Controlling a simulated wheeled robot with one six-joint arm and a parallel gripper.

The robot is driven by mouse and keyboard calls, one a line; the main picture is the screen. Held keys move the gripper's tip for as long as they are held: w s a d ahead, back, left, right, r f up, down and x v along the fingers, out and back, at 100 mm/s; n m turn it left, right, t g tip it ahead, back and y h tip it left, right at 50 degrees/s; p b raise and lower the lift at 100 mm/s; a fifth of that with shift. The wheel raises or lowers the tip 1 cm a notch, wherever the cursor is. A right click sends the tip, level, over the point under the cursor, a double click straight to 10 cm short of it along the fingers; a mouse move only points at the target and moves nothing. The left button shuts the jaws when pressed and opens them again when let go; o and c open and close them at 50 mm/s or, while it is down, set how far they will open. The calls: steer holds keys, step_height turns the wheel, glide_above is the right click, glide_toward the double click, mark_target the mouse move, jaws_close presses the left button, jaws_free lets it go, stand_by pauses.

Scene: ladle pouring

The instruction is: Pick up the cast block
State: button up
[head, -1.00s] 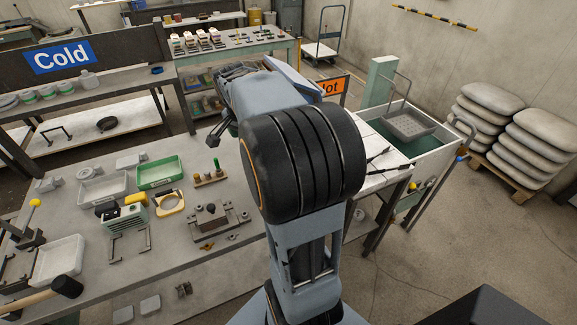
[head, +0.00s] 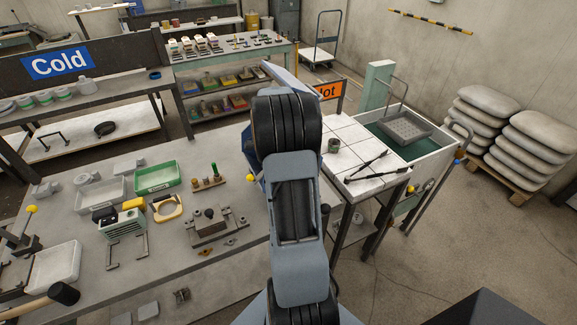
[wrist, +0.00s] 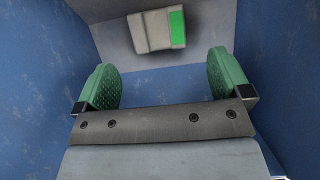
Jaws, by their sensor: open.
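In the wrist view a pale grey block (wrist: 145,33) with a bright green patch lies at the top of the picture, on the light grey floor of a blue-walled container (wrist: 278,60). It looks like the cast block, though it is slightly blurred. My gripper (wrist: 162,75) has green padded fingers spread wide, with nothing between them. The block is beyond the fingertips, roughly centred between them and apart from both. In the head view my arm hides the gripper and the block.
The grey workbench (head: 215,275) at left carries a green tray (head: 157,177), a clamp fixture (head: 212,225) and a mallet (head: 62,293). At right a white-tiled table (head: 348,133) holds tongs (head: 366,166) and a small cup (head: 334,145), beside a tank with a perforated basket (head: 404,127).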

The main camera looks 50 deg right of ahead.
steer(key=shift+p+x, duration=0.55)
steer(key=shift+x, duration=2.25)
steer(key=c, duration=1.1)
steer(key=shift+r, duration=0.1)
steer(key=shift+c, duration=0.2)
